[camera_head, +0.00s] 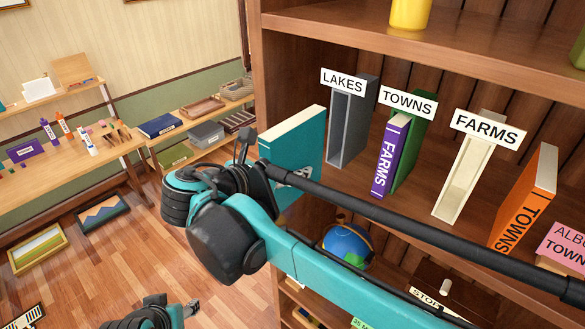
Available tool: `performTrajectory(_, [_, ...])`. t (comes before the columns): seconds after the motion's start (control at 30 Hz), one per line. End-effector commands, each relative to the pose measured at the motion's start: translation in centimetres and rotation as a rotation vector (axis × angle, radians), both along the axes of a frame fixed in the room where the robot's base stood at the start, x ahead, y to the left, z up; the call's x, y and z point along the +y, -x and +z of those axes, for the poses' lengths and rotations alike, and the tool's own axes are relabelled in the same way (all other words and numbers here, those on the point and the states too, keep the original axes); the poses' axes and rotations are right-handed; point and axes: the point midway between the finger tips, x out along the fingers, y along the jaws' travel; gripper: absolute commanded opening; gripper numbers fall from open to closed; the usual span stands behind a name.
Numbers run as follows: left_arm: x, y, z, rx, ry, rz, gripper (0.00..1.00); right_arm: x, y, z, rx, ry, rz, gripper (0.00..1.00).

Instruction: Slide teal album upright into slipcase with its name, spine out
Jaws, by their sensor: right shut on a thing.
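The teal album (293,143) stands upright at the left end of the shelf. Its spine lettering is mostly hidden by my arm. My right gripper (258,150), at the album's left edge, is shut on it; the fingertips are partly hidden. The grey slipcase (349,132) labelled LAKES (343,82) stands just right of the album, its open front showing empty. My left gripper (192,306) is low at the bottom edge, away from the shelf; its jaws are too unclear to judge.
A purple FARMS album (389,158) sits in the green TOWNS slipcase (414,140). The cream FARMS slipcase (462,183) looks empty. An orange TOWNS album (526,195) and a pink card (565,242) are at right. A globe (345,243) sits below.

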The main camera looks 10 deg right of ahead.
Motion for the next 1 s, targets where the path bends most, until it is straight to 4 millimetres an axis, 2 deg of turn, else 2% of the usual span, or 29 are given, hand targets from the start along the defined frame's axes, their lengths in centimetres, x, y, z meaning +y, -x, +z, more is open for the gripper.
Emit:
performTrajectory(0.27, [0.0, 0.0, 0.0, 0.0, 0.0, 0.0, 0.49, -0.3, -0.3, 0.1, -0.001, 0.001, 0.0, 0.0])
performTrajectory(0.7, [0.0, 0.0, 0.1, 0.0, 0.0, 0.0, 0.49, -3.4, -2.6, 0.1, 0.0, 0.001, -0.001, 0.0])
performTrajectory(1.0, [0.0, 0.0, 0.1, 0.0, 0.0, 0.0, 0.49, -4.5, -3.5, 0.1, 0.0, 0.001, 0.0, 0.0])
